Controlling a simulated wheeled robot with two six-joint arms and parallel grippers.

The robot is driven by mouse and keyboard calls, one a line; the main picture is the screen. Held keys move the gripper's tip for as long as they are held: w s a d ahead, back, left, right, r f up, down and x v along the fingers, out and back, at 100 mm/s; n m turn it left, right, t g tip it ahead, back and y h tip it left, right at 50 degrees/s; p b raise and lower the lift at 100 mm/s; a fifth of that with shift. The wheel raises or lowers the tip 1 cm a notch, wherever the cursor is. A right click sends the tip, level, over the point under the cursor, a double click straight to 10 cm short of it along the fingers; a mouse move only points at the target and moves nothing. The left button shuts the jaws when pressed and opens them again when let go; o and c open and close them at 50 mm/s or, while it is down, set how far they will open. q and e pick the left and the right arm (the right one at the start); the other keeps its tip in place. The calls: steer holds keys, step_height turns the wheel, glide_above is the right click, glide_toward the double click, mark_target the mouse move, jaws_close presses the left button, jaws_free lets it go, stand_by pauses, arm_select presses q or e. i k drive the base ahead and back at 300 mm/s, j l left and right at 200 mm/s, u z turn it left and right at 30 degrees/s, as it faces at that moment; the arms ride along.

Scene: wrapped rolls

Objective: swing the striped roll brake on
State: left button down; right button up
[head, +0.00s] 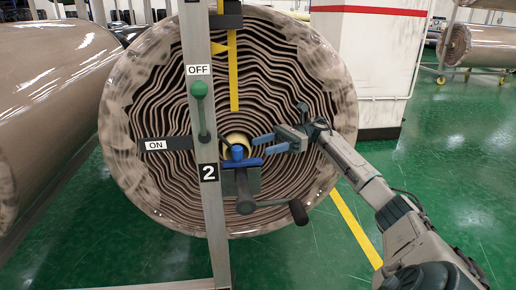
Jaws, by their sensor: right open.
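A large wrapped roll (290,75) faces me, its end showing wavy brown and dark layers like stripes. In front of it stands a grey upright post (213,215) marked 2. A brake lever with a green knob (199,90) is on the post. It points up, with its knob just below the OFF label (198,70). The ON label (156,145) is on a dark arm to the left of the post. My right gripper (258,145) is open and empty, its blue fingers pointing left, to the right of the post and lower than the knob. My left gripper is not in view.
A blue clamp with a dark crank handle (270,204) sits at the roll's core, just below my right gripper. Another wrapped roll (50,85) lies at the left. A white pillar (365,60) stands behind at right. Green floor (460,140) is clear at right.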

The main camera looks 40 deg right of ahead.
mark_target(199, 89)
steer(key=k, duration=1)
